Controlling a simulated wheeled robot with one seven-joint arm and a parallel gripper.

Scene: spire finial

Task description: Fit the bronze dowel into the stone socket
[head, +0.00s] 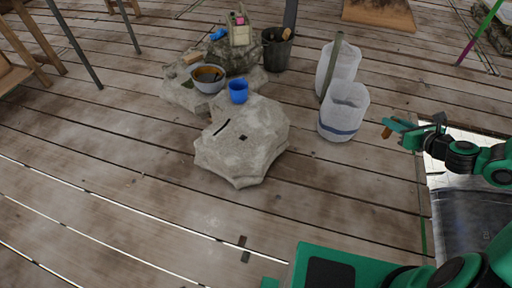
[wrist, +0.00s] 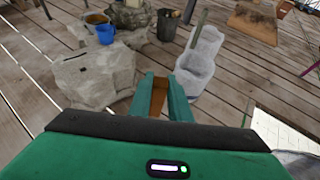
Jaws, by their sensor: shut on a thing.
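The bronze dowel (head: 386,132) is an orange-brown piece held between the green fingers of my gripper (head: 393,126), at the right in the head view. In the wrist view the dowel (wrist: 158,98) shows between the two fingers (wrist: 167,97); its lower end is hidden. The pale grey stone block (head: 240,155) lies on the deck left of my gripper, well apart from it. A small dark square hole, seemingly the socket (head: 243,138), is in its top, near a dark slot (head: 221,127). The stone also shows in the wrist view (wrist: 100,85).
Two whitish translucent containers (head: 345,110) stand between the stone and my gripper. A blue cup (head: 238,91) stands by the stone's back edge. A bowl (head: 208,78), a dark bucket (head: 277,50) and more stones are behind. The deck in front is mostly clear.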

